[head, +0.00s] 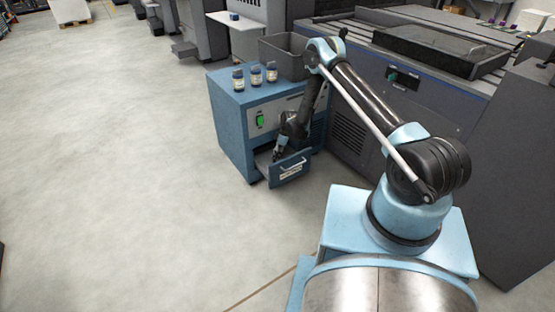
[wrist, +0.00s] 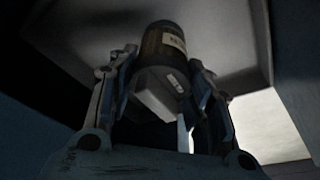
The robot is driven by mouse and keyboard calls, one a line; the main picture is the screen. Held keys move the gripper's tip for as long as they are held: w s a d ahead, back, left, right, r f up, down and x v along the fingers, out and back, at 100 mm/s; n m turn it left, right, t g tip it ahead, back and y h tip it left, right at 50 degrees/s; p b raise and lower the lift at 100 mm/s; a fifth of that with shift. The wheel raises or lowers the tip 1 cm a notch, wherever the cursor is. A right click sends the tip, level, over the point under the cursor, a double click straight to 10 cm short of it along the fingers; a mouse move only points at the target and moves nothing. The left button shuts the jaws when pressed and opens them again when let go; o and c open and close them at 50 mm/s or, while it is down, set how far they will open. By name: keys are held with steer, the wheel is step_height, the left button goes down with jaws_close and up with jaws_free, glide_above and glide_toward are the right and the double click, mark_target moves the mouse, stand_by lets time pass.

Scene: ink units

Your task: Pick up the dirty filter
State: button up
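The dirty filter (wrist: 163,45) is a dark cylinder with a pale label, seen in the wrist view between the two fingers of my gripper (wrist: 163,62). One finger stands close along each side of it. The dim light hides whether both pads touch it. A pale block-like shape (wrist: 156,98) shows on the near side of the filter. In the head view my gripper (head: 279,153) reaches down into the open drawer (head: 291,169) of the blue cabinet. The filter is hidden there by the gripper and the drawer walls.
Several dark bottles with pale labels (head: 255,76) stand on the blue cabinet (head: 228,130). A grey open bin (head: 284,54) is behind them. A large grey machine (head: 350,130) stands close on the right. The floor (head: 120,180) to the left is clear.

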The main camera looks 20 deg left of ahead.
steer(key=shift+c, duration=1)
steer(key=shift+r, duration=0.7)
steer(key=s+d, duration=0.2)
steer(key=d, duration=0.1)
steer(key=shift+s+d+f, duration=0.1)
steer(key=shift+s, duration=0.25)
step_height(320, 180, up, 14)
